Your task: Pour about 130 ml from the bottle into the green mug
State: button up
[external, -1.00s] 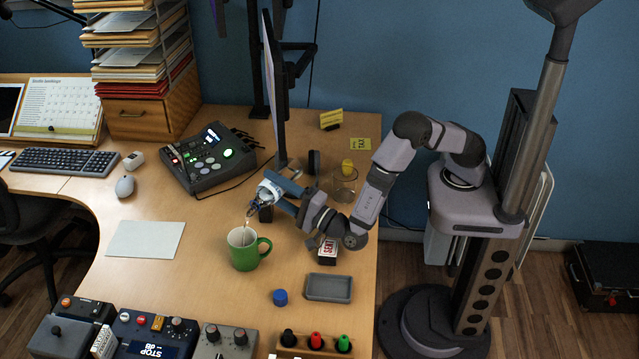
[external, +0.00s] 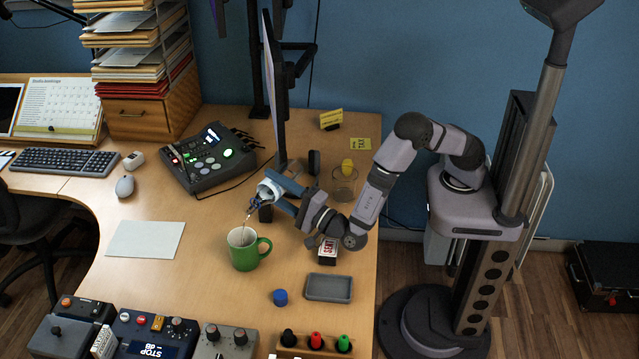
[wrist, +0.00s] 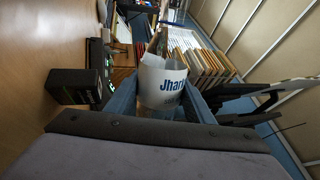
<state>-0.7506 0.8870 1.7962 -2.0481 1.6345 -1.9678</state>
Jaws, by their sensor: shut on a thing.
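The green mug (external: 245,254) stands upright on the desk. The bottle (external: 268,190), with a white and blue label, is tilted with its mouth down to the left, above the mug. A thin stream runs from its mouth into the mug. In the wrist view the bottle's label (wrist: 163,85) shows between the two blue fingers. The liquid level in the mug cannot be made out.
A blue cap (external: 280,297) lies in front of the mug, beside a grey tray (external: 328,288). A glass (external: 344,183) and a small stamp box (external: 327,250) stand near my arm. A monitor (external: 272,90) rises behind the bottle. A white sheet (external: 146,239) lies left of the mug.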

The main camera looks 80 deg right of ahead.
jog(key=shift+f+m+b, duration=0.6)
jog(key=shift+m+b, duration=0.1)
jog(key=shift+b, duration=0.05)
jog(key=shift+r+m+h+b, duration=0.15)
jog(key=shift+m+h+b, duration=0.15)
jog(key=shift+r, duration=0.25)
jog(key=shift+s+d+f+m+g+h+b, duration=0.1)
jog(key=shift+m+g+h+b, duration=0.05)
jog(key=shift+m+b, duration=0.4)
jog(key=shift+d+f+m+g+h+b, duration=0.1)
jog(key=shift+m+g+h+b, duration=0.05)
jog(key=shift+m+b, duration=0.4)
dwell(0.4)
